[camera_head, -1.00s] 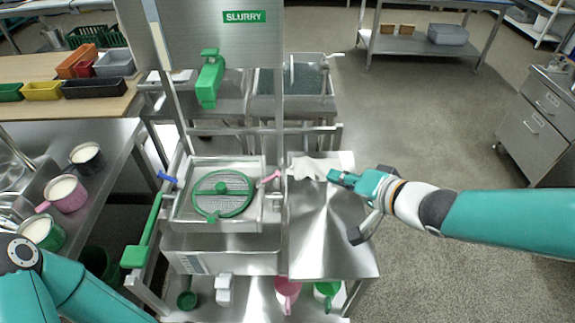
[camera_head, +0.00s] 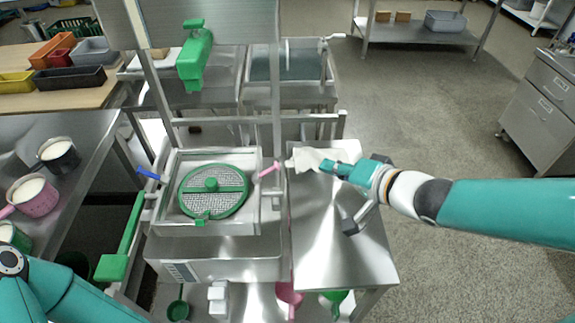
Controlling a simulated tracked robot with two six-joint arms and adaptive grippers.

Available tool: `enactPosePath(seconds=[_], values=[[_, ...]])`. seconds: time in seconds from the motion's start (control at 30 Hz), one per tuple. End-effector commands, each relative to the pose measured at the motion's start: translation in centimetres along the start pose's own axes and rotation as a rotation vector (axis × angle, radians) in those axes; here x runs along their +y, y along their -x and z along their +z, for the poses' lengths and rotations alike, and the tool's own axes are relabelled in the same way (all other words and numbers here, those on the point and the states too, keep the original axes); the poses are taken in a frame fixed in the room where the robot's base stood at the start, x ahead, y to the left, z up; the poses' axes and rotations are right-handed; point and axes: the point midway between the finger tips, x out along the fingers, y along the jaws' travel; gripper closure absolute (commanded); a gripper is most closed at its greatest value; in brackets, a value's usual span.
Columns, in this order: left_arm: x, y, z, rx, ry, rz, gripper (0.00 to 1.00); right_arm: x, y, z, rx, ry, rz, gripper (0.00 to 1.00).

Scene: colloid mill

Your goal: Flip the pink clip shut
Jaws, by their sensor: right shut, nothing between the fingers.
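The pink clip (camera_head: 268,171) is a small lever on the right rim of the square steel tray (camera_head: 251,222). It sticks up and tilts to the right, clear of the green-rimmed round mesh screen (camera_head: 213,192) that lies in the tray. A blue clip (camera_head: 148,174) sticks outward from the tray's left rim. My right gripper (camera_head: 292,162) is shut and points left just beyond the pink clip's right end; a small gap seems to lie between them. My left arm (camera_head: 45,295) shows at the lower left, but its gripper is out of view.
Steel uprights (camera_head: 277,110) stand behind the tray. A green lever (camera_head: 118,255) hangs at its left and a green valve handle (camera_head: 195,55) above. A bare steel side table (camera_head: 335,235) lies right of the tray. Pots (camera_head: 35,196) stand on the left counter.

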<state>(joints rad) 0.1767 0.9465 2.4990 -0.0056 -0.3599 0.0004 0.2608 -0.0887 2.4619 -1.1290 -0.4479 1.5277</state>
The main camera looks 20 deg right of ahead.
Motion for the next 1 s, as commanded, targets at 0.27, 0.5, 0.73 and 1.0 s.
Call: enactPosePath(seconds=[0.27, 0.5, 0.73, 1.0], values=[[-0.4, -1.0, 0.0, 0.000, 0.000, 0.000, 0.60, 0.3, -1.5, 0.1, -0.001, -0.001, 0.001, 1.00], [-1.2, -3.3, 0.0, 0.000, 0.000, 0.000, 0.60, 0.5, -6.0, 0.3, -0.002, -0.001, 0.000, 1.00], [-1.9, -5.3, -0.1, 0.000, 0.000, 0.000, 0.60, 0.5, -10.7, 0.5, -0.001, 0.000, 0.000, 1.00], [-2.6, -7.1, -0.1, 0.000, 0.000, 0.000, 0.60, 0.3, -12.4, 2.4, 0.003, -0.002, 0.002, 1.00]])
